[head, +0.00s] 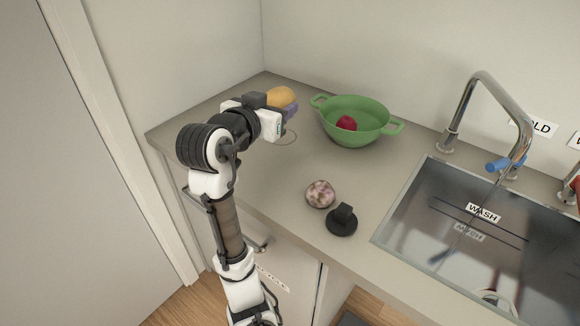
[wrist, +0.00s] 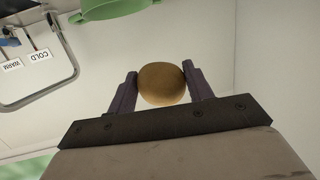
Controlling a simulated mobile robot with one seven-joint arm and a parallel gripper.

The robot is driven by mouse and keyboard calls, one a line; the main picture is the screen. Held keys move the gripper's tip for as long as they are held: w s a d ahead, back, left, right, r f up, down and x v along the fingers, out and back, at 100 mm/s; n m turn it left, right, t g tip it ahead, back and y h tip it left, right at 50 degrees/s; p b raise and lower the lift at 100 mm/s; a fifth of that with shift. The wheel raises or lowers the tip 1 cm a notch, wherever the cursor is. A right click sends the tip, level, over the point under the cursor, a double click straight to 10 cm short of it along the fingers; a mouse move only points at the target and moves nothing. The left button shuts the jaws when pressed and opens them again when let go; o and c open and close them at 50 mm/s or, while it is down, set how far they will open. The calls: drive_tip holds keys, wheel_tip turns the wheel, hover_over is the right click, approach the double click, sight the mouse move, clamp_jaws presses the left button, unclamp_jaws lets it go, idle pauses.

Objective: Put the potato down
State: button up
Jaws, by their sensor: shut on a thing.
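The potato (wrist: 162,84) is a brown-yellow round thing held between the two purple fingers of my gripper (wrist: 161,86) in the wrist view. In the head view the potato (head: 281,97) shows at the end of my arm, over the back left part of the counter. My gripper (head: 290,110) is shut on it, partly hidden behind my wrist. I cannot tell the exact height of the potato above the counter.
A green colander (head: 362,136) with a red round thing (head: 346,123) stands right of my gripper. A mottled pinkish round thing (head: 320,194) and a black knobbed object (head: 342,220) are nearer the front. The sink (head: 440,200) and tap (head: 490,78) are at right. The left counter is clear.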

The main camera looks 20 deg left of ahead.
sight(277, 183)
drive_tip(key=shift+r, duration=0.1)
drive_tip(key=shift+s, duration=0.1)
wheel_tip(277, 183, down, 20)
drive_tip(key=shift+r+p, duration=0.2)
drive_tip(key=shift+p, duration=0.95)
drive_tip(key=shift+f, duration=0.2)
drive_tip(key=o, duration=1)
drive_tip(key=shift+r, duration=0.1)
